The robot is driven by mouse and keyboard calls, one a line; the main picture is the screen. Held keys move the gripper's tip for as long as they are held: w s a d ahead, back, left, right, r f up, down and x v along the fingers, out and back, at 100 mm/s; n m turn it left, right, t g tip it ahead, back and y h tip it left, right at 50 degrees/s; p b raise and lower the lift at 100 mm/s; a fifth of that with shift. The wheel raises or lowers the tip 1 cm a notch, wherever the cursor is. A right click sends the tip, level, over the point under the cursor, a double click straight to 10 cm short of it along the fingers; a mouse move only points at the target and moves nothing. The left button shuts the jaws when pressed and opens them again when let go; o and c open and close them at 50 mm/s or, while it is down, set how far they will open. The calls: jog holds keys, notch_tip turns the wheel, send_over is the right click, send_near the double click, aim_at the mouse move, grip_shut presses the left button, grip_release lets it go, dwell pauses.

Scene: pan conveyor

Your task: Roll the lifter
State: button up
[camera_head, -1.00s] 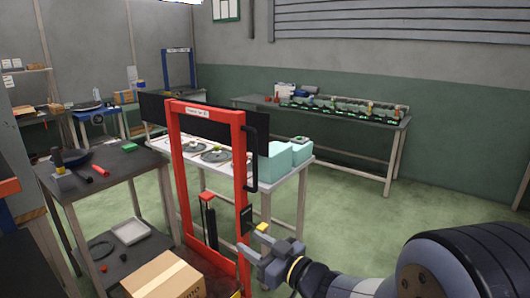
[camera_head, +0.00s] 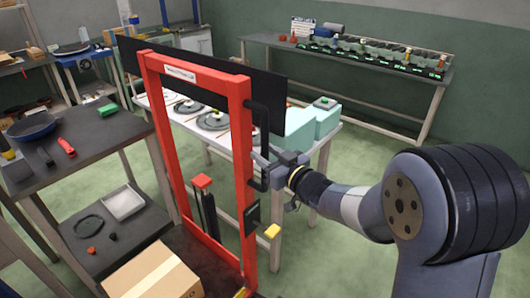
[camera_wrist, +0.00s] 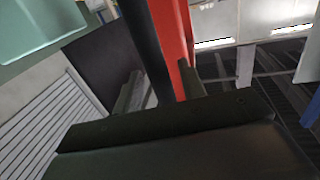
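The lifter (camera_head: 247,180) is an upright red frame standing in front of me in the head view, with a label on its top bar. Its black handle (camera_head: 265,118) is on the right post; it also shows in the wrist view (camera_wrist: 149,40), with the red post (camera_wrist: 174,30) behind it. My gripper (camera_head: 266,160) is at the lower half of this handle. In the wrist view my gripper (camera_wrist: 158,85) has its fingers apart, one on each side of the handle bar. A narrow gap seems to show beside the bar, so the fingers look open around it.
A cardboard box (camera_head: 155,280) sits low before the lifter. A dark table (camera_head: 90,140) with a pan (camera_head: 32,127) stands at left. A white table (camera_head: 325,141) with plates and teal boxes stands behind the lifter. Green floor (camera_head: 370,163) is free to the right.

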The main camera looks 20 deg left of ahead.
jog(key=shift+w+a, duration=0.2)
jog(key=shift+a, duration=0.15)
jog(key=shift+c, duration=0.2)
grip_shut()
